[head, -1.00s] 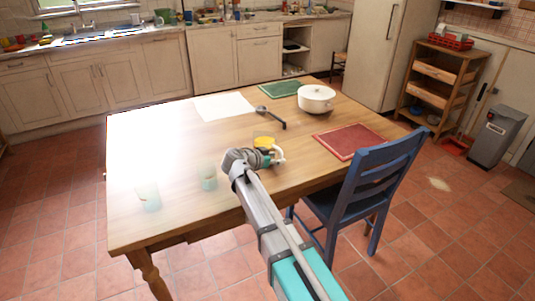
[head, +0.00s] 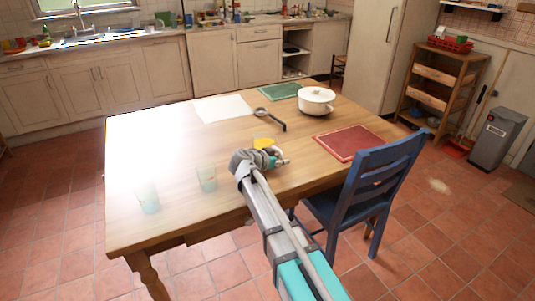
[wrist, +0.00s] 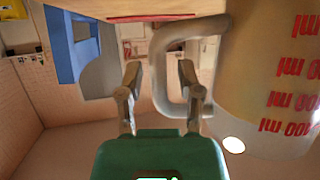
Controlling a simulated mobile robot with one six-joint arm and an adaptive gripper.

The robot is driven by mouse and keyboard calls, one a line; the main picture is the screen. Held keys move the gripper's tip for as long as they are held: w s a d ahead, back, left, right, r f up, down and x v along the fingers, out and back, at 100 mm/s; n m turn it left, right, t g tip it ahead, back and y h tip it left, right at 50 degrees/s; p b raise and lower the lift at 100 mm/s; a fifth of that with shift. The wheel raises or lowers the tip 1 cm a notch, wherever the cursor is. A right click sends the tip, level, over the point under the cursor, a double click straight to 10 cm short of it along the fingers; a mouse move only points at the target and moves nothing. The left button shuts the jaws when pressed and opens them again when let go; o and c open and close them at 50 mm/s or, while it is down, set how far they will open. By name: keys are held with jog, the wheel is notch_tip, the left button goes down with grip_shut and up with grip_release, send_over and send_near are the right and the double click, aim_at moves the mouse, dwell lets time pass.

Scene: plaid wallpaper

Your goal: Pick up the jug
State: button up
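The jug (wrist: 262,75) fills the right of the wrist view, with red millilitre markings on a pale yellow body. Its grey handle (wrist: 165,70) loops toward the middle of that view. My gripper (wrist: 160,85) is open, one finger left of the handle's outer bar and the other at the loop's opening. I cannot tell whether either finger touches the handle. In the head view the yellow jug (head: 262,143) stands on the wooden table, partly hidden behind my gripper (head: 282,160).
Two clear glasses (head: 206,180) (head: 148,198) stand at the table's front left. A white pot (head: 316,101), a ladle-like utensil (head: 272,121) and a red mat (head: 350,142) lie beyond the jug. A blue chair (head: 375,185) stands close at the right.

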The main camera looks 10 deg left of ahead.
aim_at(281, 151)
grip_shut()
jog(key=shift+r+p, duration=0.45)
dwell(0.5)
jog(key=shift+r+p, duration=1.3)
jog(key=s+a+r+p, duration=0.2)
jog(key=s+r+p, duration=0.7)
jog(key=s, duration=0.4)
jog(key=shift+s+r, duration=0.25)
jog(key=shift+s, duration=0.05)
jog(key=shift+s+a, duration=0.1)
dwell(1.0)
